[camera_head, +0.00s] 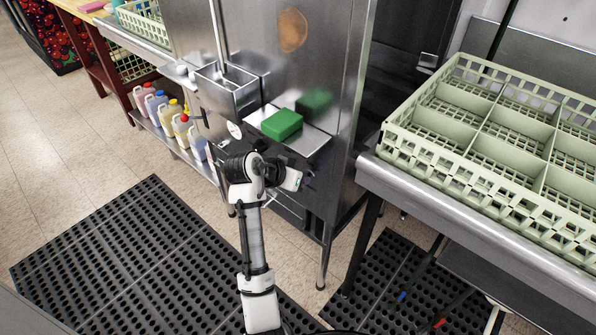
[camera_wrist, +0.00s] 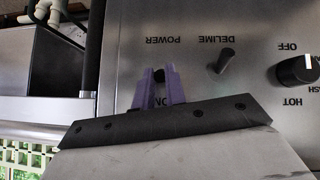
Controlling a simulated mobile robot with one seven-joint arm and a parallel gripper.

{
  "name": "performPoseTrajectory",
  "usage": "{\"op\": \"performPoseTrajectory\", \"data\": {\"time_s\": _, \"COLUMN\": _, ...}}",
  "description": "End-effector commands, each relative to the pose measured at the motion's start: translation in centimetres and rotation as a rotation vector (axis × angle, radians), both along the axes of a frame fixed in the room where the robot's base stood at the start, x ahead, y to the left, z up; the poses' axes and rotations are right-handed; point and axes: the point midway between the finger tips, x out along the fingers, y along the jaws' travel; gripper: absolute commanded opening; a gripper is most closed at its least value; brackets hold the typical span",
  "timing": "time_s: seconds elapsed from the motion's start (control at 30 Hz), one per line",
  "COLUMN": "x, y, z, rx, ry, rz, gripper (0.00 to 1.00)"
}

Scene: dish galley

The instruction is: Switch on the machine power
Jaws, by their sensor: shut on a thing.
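The control panel (camera_wrist: 200,85) of the steel dish machine (camera_head: 335,110) appears upside down in the wrist view, with the labels POWER, DELIME, OFF and HOT. My gripper (camera_wrist: 159,80) has its two purple fingers closed around the small black power switch (camera_wrist: 159,75), just by the POWER label. An ON label shows partly between the fingers. A second dark toggle, the delime switch (camera_wrist: 226,60), stands to the right, clear of the fingers. In the head view my arm reaches the machine's front below the green block, and the fingertips and switch are hidden there.
A black-and-white knob (camera_wrist: 298,70) sits at the panel's right. A green block (camera_head: 281,124) lies on a small steel ledge above my wrist. Several jugs (camera_head: 181,129) stand on a low shelf at left. A pale green rack (camera_head: 480,175) sits on the right counter. Black mats cover the floor.

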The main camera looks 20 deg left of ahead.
Motion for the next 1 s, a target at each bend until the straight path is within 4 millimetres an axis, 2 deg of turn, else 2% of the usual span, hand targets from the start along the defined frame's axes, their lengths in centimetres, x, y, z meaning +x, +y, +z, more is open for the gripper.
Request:
{"op": "performPoseTrajectory", "data": {"time_s": 0.07, "x": 0.14, "y": -0.13, "z": 0.54, "rx": 0.01, "ry": 0.028, "rz": -0.002, "gripper": 0.0}}
{"op": "performPoseTrajectory", "data": {"time_s": 0.73, "x": 0.26, "y": -0.12, "z": 0.35, "rx": 0.03, "ry": 0.083, "rz": -0.001, "gripper": 0.0}}
{"op": "performPoseTrajectory", "data": {"time_s": 0.77, "x": 0.26, "y": -0.12, "z": 0.35, "rx": 0.03, "ry": 0.083, "rz": -0.001, "gripper": 0.16}}
{"op": "performPoseTrajectory", "data": {"time_s": 0.8, "x": 0.26, "y": -0.12, "z": 0.35, "rx": 0.03, "ry": 0.083, "rz": -0.001, "gripper": 0.22}}
{"op": "performPoseTrajectory", "data": {"time_s": 0.9, "x": 0.25, "y": -0.12, "z": 0.35, "rx": 0.03, "ry": 0.083, "rz": -0.001, "gripper": 0.34}}
{"op": "performPoseTrajectory", "data": {"time_s": 1.0, "x": 0.24, "y": -0.1, "z": 0.36, "rx": 0.03, "ry": 0.082, "rz": -0.001, "gripper": 0.34}}
